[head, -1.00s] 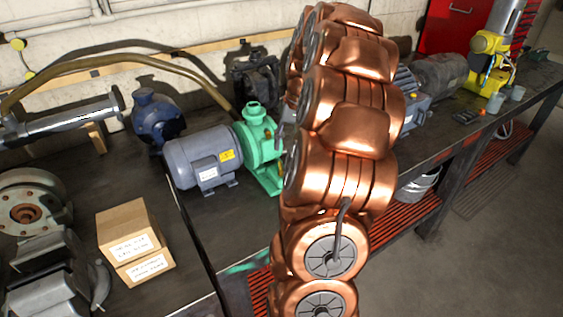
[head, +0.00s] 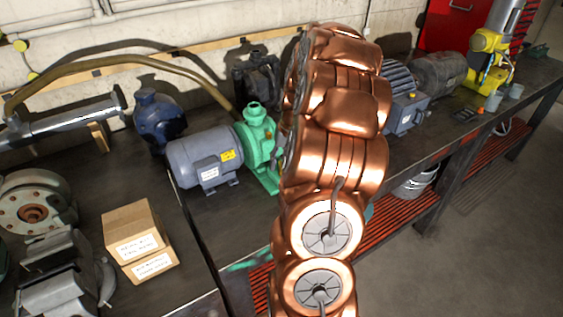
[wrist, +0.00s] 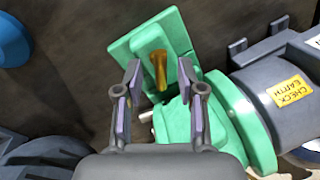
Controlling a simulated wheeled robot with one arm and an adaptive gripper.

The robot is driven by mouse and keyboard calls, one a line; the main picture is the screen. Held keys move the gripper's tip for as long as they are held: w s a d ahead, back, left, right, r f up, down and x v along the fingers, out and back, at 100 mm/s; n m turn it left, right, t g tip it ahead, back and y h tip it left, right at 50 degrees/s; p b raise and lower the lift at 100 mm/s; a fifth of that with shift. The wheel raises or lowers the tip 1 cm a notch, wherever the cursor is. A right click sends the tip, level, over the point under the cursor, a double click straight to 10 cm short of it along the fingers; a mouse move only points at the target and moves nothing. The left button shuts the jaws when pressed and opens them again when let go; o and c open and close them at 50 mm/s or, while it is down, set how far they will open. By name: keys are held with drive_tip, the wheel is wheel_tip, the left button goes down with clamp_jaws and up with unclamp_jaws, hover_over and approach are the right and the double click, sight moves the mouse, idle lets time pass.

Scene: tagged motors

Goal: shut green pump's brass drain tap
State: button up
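The green pump (head: 259,137) stands on the bench, coupled to a grey motor (head: 205,158), and my arm covers its right side in the head view. In the wrist view the pump's green body (wrist: 172,122) and square base show close up. The brass drain tap (wrist: 159,68) stands out as a short, upright-looking lever over the green base. My gripper (wrist: 161,64) is open, with one finger on each side of the tap in the picture. I cannot tell whether either finger touches it. In the head view the gripper is hidden behind my arm.
A motor with a yellow label (wrist: 291,91) lies right of the pump in the wrist view. A blue pump (head: 157,122) and a brown hose (head: 120,62) are behind. Two cardboard boxes (head: 137,240) sit front left. A blue-grey motor (head: 404,100) is right of my arm.

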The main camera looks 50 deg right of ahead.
clamp_jaws()
drive_tip(key=shift+f+m+b, duration=0.1)
drive_tip(key=shift+m+b, duration=0.2)
drive_tip(key=shift+b, duration=0.25)
drive_tip(key=shift+f+m+b, duration=0.1)
drive_tip(key=shift+m+b, duration=0.8)
drive_tip(key=shift+b, duration=0.25)
drive_tip(key=m+h+b, duration=0.1)
drive_tip(key=m+b, duration=0.2)
drive_tip(key=shift+s+m+t, duration=0.15)
drive_tip(key=shift+m+t, duration=0.15)
drive_tip(key=m+b, duration=0.1)
drive_tip(key=m, duration=0.2)
drive_tip(key=shift+s+a+m+h, duration=0.1)
drive_tip(key=shift+m+h, duration=0.2)
drive_tip(key=shift+r+m+h+b, duration=0.25)
drive_tip(key=shift+m+h+b, duration=0.05)
drive_tip(key=shift+m, duration=1.5)
